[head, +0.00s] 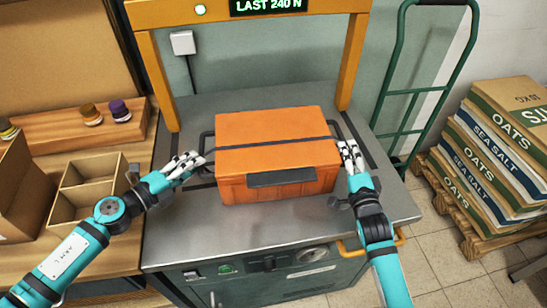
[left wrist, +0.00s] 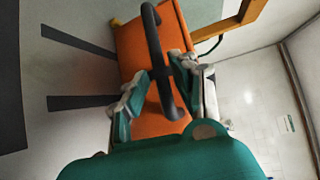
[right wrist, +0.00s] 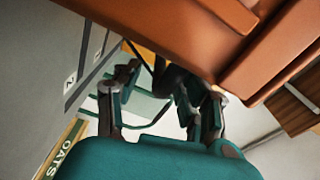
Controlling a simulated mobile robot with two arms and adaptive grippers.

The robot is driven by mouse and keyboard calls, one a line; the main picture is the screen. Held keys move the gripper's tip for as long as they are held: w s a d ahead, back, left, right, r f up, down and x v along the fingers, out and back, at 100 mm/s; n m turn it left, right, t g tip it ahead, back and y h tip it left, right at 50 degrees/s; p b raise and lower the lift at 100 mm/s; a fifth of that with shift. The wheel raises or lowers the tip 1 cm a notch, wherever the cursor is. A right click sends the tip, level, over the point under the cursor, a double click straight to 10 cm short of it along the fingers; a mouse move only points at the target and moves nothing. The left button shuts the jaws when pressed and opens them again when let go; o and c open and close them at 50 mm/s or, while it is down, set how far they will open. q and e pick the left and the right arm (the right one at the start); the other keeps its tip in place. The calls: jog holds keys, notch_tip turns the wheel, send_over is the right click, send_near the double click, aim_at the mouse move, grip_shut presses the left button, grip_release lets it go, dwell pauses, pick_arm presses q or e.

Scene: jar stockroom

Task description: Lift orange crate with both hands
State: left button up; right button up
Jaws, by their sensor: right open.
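The orange crate (head: 277,130), with a dark strap and front latch, stands closed on a grey metal table (head: 230,222). A black bar handle sticks out on each side. My left gripper (head: 193,163) is at the left handle (head: 204,144). In the left wrist view that handle (left wrist: 158,50) runs between the fingers (left wrist: 168,85); whether they grip it is unclear. My right gripper (head: 348,152) is open at the crate's right side, by the right handle (head: 337,128). In the right wrist view its fingers (right wrist: 160,90) are spread below the crate wall (right wrist: 190,35), the handle mostly hidden.
A yellow frame (head: 357,60) with a lit display (head: 268,5) stands over the table. A green hand truck (head: 412,92) and stacked sacks (head: 500,140) are at right. A wooden bench with a divided box (head: 88,189) and small jars (head: 119,110) is at left.

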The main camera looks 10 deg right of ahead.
pick_arm(q)
jog(key=shift+x, duration=1.6)
pick_arm(e)
jog(key=shift+w, duration=1.6)
pick_arm(q)
grip_shut()
pick_arm(e)
jog(key=c, duration=0.6)
jog(key=shift+d, duration=0.1)
grip_shut()
pick_arm(q)
jog(key=shift+s+f, duration=0.1)
